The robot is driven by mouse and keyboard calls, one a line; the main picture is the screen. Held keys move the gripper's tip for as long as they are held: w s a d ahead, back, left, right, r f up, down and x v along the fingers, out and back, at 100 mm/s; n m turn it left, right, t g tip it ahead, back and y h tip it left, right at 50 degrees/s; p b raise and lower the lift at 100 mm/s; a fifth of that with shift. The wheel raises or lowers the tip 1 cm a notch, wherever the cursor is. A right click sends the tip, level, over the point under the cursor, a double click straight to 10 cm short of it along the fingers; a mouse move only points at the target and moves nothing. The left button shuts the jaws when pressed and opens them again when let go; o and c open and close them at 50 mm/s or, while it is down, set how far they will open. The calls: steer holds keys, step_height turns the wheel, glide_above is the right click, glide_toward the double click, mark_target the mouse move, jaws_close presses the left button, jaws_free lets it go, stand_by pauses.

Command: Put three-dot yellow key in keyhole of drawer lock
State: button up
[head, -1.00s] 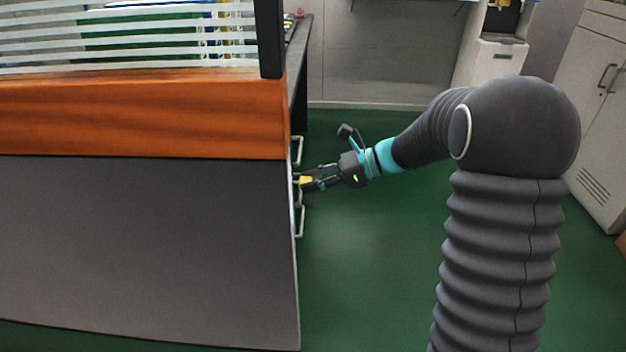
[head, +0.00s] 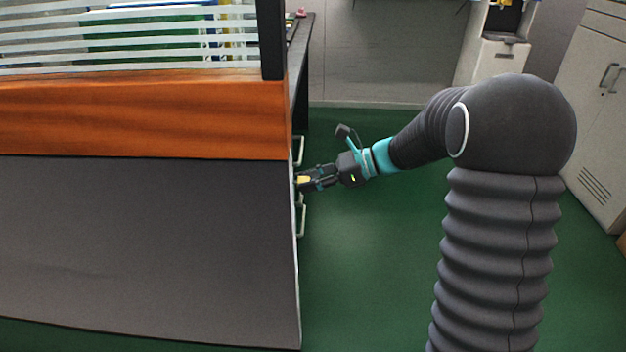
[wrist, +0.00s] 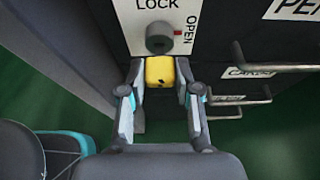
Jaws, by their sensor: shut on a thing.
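The yellow key (wrist: 160,72) is held between the fingertips of my gripper (wrist: 160,100) in the wrist view. Dark marks show on its face, but I cannot count the dots. The drawer lock (wrist: 159,40) is a dark grey cylinder on a white plate reading LOCK and OPEN, just beyond the key. The key's tip is hidden, so I cannot tell whether it is in the keyhole. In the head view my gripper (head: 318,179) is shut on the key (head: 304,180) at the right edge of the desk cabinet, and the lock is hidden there.
Drawer handles (wrist: 240,103) stick out to the right of my gripper in the wrist view; one handle (head: 302,221) shows below it in the head view. A grey panel (head: 140,240) stands on the left. Green floor (head: 370,290) is open beside it.

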steer(key=shift+a, duration=0.95)
steer(key=o, duration=1)
steer(key=v, duration=1.2)
